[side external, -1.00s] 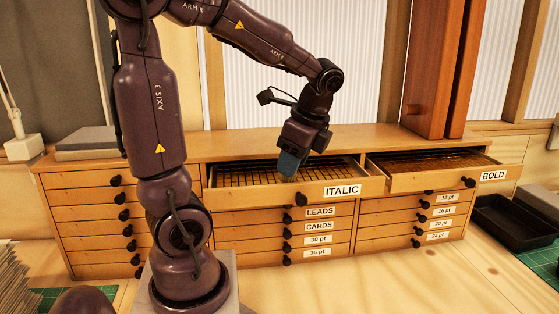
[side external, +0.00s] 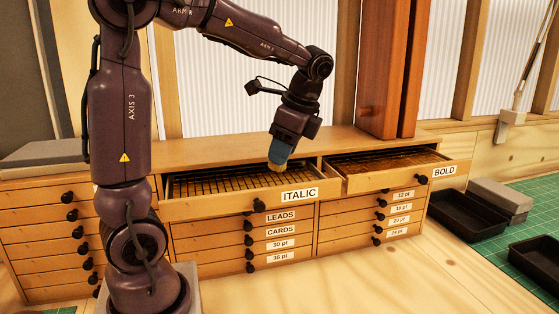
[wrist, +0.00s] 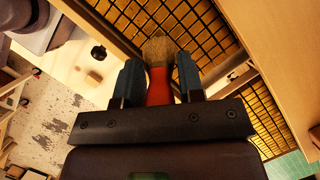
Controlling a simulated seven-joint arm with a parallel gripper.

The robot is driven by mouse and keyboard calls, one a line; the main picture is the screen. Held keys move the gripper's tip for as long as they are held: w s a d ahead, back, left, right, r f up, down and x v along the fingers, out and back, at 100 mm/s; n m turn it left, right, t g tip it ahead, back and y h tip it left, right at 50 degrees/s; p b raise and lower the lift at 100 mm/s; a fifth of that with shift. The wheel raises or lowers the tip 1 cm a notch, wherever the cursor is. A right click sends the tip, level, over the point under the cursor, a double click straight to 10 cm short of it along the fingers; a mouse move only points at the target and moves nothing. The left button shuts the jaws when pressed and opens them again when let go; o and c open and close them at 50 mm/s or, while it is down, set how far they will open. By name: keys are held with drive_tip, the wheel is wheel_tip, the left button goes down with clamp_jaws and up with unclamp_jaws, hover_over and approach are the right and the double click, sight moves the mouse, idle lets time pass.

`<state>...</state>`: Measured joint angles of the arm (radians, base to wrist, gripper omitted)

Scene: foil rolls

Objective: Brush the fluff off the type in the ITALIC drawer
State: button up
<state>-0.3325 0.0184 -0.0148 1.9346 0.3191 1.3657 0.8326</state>
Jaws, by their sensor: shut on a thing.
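The ITALIC drawer (side external: 220,208) stands pulled out, with a grid of small compartments inside. The grid also shows in the wrist view (wrist: 208,35). My gripper (side external: 283,152) is over the back right part of this drawer, pointing down. In the wrist view my gripper (wrist: 160,82) is shut on a brush with a red handle (wrist: 159,88) and tan bristles (wrist: 158,49). The bristles (side external: 277,166) are low at the drawer's back right; I cannot tell whether they touch the type. I cannot make out any fluff.
The BOLD drawer (side external: 395,181) is also open, just right of the ITALIC drawer. Closed drawers lie below and to the left. A tall red-brown wooden piece (side external: 378,70) stands on the cabinet top. Black trays (side external: 466,216) and a green mat (side external: 520,232) lie at the right.

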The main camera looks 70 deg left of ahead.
drive_tip(key=shift+r, duration=2.6)
drive_tip(key=shift+w+a+f, duration=0.1)
drive_tip(key=shift+w+a, duration=0.05)
drive_tip(key=shift+w, duration=0.3)
drive_tip(key=shift+f, duration=2.95)
wheel_tip(320, 180, down, 2)
drive_tip(key=shift+s, duration=6.45)
drive_tip(key=shift+w, duration=6.55)
drive_tip(key=shift+s+r, duration=0.1)
drive_tip(key=shift+r, duration=3.95)
